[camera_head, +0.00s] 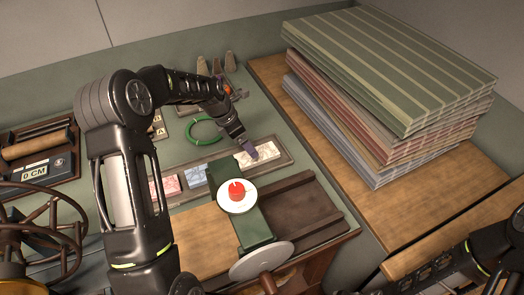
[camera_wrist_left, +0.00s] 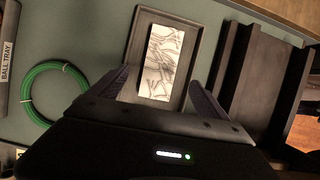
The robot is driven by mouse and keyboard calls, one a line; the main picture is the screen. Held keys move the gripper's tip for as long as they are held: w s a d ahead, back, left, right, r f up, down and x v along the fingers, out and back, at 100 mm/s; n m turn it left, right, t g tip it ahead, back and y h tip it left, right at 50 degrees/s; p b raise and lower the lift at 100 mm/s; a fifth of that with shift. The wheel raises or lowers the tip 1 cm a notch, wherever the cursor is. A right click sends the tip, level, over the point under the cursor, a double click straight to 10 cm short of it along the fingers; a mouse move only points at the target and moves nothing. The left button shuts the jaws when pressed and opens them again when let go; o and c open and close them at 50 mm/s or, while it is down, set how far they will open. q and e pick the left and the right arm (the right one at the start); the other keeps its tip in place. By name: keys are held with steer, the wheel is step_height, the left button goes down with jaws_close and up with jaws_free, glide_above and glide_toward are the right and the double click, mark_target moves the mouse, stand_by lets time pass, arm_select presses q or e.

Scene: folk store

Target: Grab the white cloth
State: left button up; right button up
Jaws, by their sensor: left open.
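The white cloth (camera_head: 262,152) is a small folded, crinkled piece lying at the right end of a long shallow tray (camera_head: 286,163). It also shows in the left wrist view (camera_wrist_left: 161,62), inside the tray's dark rim (camera_wrist_left: 186,98). My left gripper (camera_head: 251,153) is above the cloth, its fingers pointing down at it. In the left wrist view my left gripper (camera_wrist_left: 158,85) is open, with one finger on each side of the cloth's near end. Whether the fingers touch the cloth cannot be told. My right arm shows at the lower right, its gripper out of the frame.
A blue cloth (camera_head: 196,176) and a red cloth (camera_head: 165,186) lie further left in the tray. A green ring (camera_head: 204,130) lies behind it. A green device with a red knob (camera_head: 237,190) stands in front. Stacked striped fabrics (camera_head: 390,85) stand at the right.

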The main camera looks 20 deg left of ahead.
mark_target(267, 152)
arm_select(q)
steer(key=shift+b+x, duration=0.75)
steer(key=shift+x, duration=0.4)
steer(key=shift+d+f, duration=0.1)
steer(key=shift+f, duration=0.15)
steer(key=shift+r, duration=0.1)
steer(key=b+x, duration=0.3)
steer(key=x, duration=0.2)
steer(key=shift+w+d, duration=0.1)
steer(key=shift+c, duration=0.4)
